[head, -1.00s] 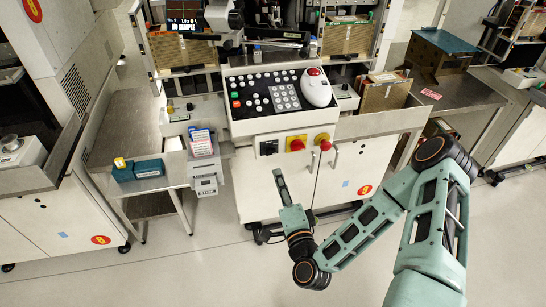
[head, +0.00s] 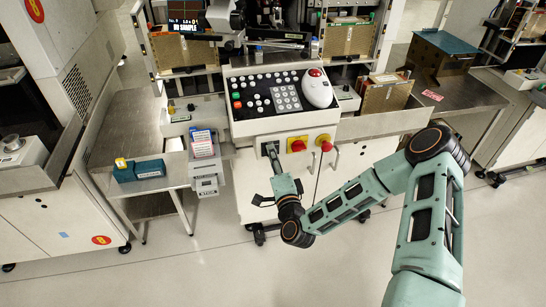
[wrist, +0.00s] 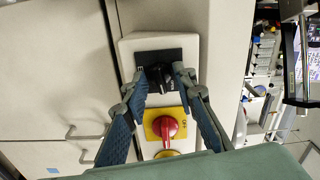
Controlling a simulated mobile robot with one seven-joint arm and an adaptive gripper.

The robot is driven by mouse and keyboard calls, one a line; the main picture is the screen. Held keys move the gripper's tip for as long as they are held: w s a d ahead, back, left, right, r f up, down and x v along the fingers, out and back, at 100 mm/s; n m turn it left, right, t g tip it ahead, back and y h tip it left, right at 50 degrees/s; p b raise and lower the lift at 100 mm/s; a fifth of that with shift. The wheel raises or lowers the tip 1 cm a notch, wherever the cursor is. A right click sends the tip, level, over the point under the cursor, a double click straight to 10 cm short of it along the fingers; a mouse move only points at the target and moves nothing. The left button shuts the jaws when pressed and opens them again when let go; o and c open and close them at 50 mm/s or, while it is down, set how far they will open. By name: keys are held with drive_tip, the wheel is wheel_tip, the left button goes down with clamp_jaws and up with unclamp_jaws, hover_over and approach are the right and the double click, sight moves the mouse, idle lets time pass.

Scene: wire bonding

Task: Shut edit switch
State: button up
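A black rotary switch (wrist: 157,72) on a dark square plate sits on the front of the white console. It is the leftmost of three controls there; no label is legible, so I cannot confirm it is the edit switch. In the wrist view my gripper (wrist: 161,80) is open, with one finger on either side of the switch knob. Contact with the knob cannot be made out. In the head view my gripper (head: 272,156) is in front of the switch plate and partly hides it.
A red knob on a yellow plate (head: 297,145) is close beside the switch, with another red and yellow knob (head: 324,143) farther right. The sloped button panel (head: 270,98) is above. A grey box (head: 205,170) is to the left. Cabinet doors with handles are below.

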clamp_jaws()
drive_tip(key=shift+n, duration=0.4)
drive_tip(key=n+b, duration=0.9)
drive_tip(key=n, duration=0.6)
drive_tip(key=shift+f, duration=0.1)
drive_tip(key=shift+b, duration=0.3)
